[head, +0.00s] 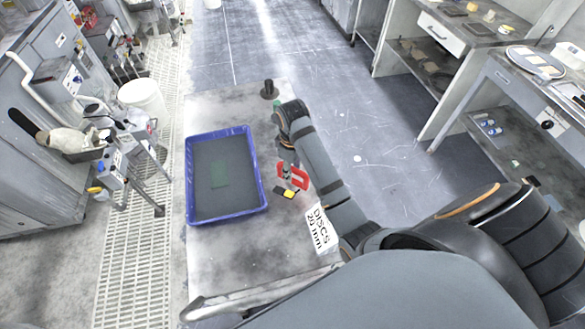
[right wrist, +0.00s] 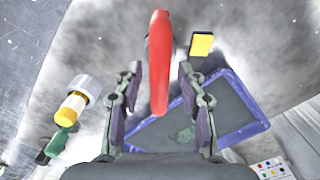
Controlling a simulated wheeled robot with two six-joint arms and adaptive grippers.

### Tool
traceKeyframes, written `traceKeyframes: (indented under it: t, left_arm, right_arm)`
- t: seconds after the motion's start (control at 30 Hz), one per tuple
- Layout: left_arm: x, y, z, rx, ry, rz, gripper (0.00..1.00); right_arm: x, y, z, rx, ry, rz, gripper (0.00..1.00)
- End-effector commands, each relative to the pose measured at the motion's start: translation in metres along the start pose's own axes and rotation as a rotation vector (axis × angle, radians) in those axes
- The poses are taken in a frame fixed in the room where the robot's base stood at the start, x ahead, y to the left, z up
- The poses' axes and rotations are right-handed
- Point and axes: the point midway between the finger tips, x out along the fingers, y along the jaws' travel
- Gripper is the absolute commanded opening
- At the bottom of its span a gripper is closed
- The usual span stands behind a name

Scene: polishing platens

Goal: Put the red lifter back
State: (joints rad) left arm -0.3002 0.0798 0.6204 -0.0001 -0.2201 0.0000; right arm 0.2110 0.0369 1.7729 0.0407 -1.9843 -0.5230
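The red lifter (head: 293,177) shows in the head view just below my right gripper (head: 287,158), over the worktable right of the blue tray. In the right wrist view, the red lifter (right wrist: 160,62) is long and lies between the two fingers of my right gripper (right wrist: 160,75). The fingers are apart, with a gap visible on each side of it. Whether the lifter rests on the table or stands above it, I cannot tell. A yellow and black piece (head: 290,192) lies beside it; its yellow part (right wrist: 201,43) shows in the wrist view. My left gripper is out of view.
A blue tray (head: 263,193) with a dark inside and a green patch is left of my gripper. A white label reading "DISCS 20 mm" (head: 320,228) lies near the table's right edge. A dark knob (head: 268,90) stands at the far end. Machines line the left.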

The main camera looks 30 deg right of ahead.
Motion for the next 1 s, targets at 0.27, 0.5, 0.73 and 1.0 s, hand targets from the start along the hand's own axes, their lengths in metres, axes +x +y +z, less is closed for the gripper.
traceKeyframes:
  t: [0.27, 0.5, 0.73, 1.0]
  left_arm:
    - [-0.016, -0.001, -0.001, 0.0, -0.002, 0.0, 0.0]
    - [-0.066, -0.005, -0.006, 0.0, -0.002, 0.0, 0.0]
    - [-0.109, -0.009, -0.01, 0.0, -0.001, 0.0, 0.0]
    - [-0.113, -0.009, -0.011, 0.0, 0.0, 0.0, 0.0]
  right_arm:
    - [-0.023, 0.0, -0.001, 0.0, 0.002, 0.001, 0.4]
    - [-0.075, 0.0, 0.0, 0.0, 0.001, 0.0, 0.4]
    - [-0.119, 0.0, 0.0, 0.0, 0.0, 0.0, 0.4]
    - [-0.123, 0.0, 0.0, 0.0, 0.0, 0.0, 0.4]
